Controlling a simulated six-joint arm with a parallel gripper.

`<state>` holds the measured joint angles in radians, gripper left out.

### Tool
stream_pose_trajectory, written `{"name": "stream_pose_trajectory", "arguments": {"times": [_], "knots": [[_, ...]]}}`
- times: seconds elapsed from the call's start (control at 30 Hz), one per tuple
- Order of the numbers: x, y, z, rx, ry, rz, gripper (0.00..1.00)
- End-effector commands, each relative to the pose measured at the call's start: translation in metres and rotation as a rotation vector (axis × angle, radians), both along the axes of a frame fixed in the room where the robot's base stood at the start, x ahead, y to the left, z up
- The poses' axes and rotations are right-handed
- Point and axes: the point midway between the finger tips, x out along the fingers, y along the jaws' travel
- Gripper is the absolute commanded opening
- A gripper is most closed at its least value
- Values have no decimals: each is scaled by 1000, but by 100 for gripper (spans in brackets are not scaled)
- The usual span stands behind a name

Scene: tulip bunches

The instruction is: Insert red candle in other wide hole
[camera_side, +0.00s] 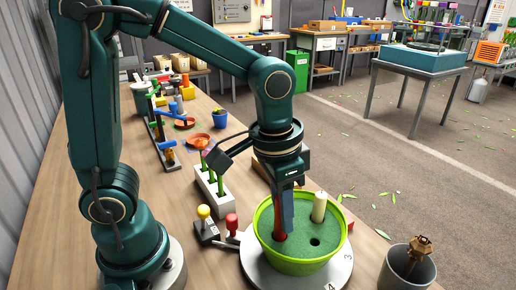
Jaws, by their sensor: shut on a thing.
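My gripper (286,208) points down over the left part of a lime-green bowl (298,268) filled with green foam (285,250). It is shut on a red candle (278,224), which stands upright at the left of the foam. The candle's lower end meets the foam surface, and I cannot tell how deep it sits. My fingers hide part of the candle. A cream candle (320,206) stands upright in the foam to the right. A dark open hole (314,241) shows in the front right of the foam.
The bowl stands on a white numbered turntable (340,268). Joysticks with a yellow knob (203,211) and a red knob (231,220) are close on the left. A white block with green stems (211,190) stands behind them. A grey bin (405,270) is at the front right.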

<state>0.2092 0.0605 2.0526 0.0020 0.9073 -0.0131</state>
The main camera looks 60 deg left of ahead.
Motion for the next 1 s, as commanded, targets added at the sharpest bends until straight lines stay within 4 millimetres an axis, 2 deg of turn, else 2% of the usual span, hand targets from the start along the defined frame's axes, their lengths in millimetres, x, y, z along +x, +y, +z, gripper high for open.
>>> {"name": "stream_pose_trajectory", "arguments": {"times": [1.0], "knots": [[0, 0, -24, 0, 1, 0, 0]]}}
